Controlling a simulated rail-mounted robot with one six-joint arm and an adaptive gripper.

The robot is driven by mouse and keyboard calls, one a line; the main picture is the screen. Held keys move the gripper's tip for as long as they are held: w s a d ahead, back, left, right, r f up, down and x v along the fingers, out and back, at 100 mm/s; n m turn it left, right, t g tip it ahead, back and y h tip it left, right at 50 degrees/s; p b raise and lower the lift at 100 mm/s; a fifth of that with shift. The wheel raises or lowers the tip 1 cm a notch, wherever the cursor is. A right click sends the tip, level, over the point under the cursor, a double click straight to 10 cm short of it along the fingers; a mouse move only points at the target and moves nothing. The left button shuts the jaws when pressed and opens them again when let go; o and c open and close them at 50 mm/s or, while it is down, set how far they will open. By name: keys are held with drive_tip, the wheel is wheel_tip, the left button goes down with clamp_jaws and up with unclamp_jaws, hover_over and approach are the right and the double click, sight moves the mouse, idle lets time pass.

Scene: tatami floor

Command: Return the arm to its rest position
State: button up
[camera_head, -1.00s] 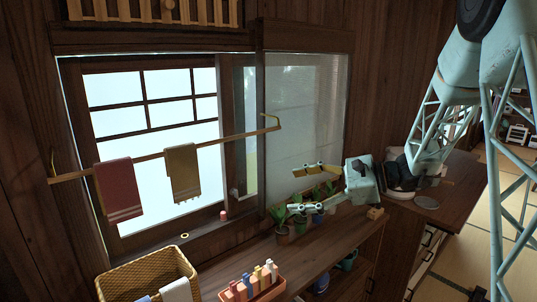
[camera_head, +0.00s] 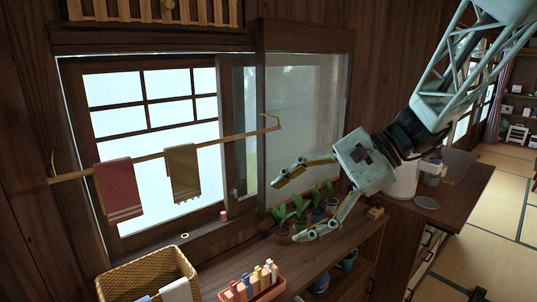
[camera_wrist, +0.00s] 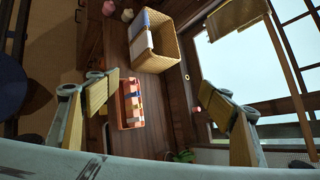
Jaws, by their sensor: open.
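My gripper (camera_head: 298,204) is open and empty in the head view, in front of the window's right panel and above the potted plants. Its two fingers point left and are spread well apart. My arm comes in from the upper right. In the wrist view my gripper (camera_wrist: 160,108) shows its two fingers at left and right with nothing held between them. Beyond the fingers, the wrist view shows a wicker basket (camera_wrist: 174,48) and a red tray of bottles (camera_wrist: 121,112).
A wooden counter (camera_head: 225,262) runs under the window. On it stand the wicker basket (camera_head: 120,276), the red tray (camera_head: 268,294) and several potted plants (camera_head: 300,208). A rail with a red towel (camera_head: 118,190) and an olive towel (camera_head: 183,172) crosses the window. Tatami floor (camera_head: 490,222) is open at right.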

drive_tip(key=s+d+r+n+h, duration=0.1)
drive_tip(key=s+d+n+h, duration=0.15)
drive_tip(key=s, duration=0.65)
drive_tip(key=s+d+r+n+h, duration=0.1)
drive_tip(key=s+d+n+h, duration=0.15)
drive_tip(key=s, duration=0.65)
drive_tip(key=s+d+n+t+h, duration=0.3)
drive_tip(key=s+d+n+h, duration=0.2)
drive_tip(key=s+d, duration=0.5)
drive_tip(key=shift+s+d+r+n, duration=0.2)
drive_tip(key=shift+s+d+n, duration=0.25)
drive_tip(key=shift+s, duration=1.35)
drive_tip(key=shift+a, duration=0.1)
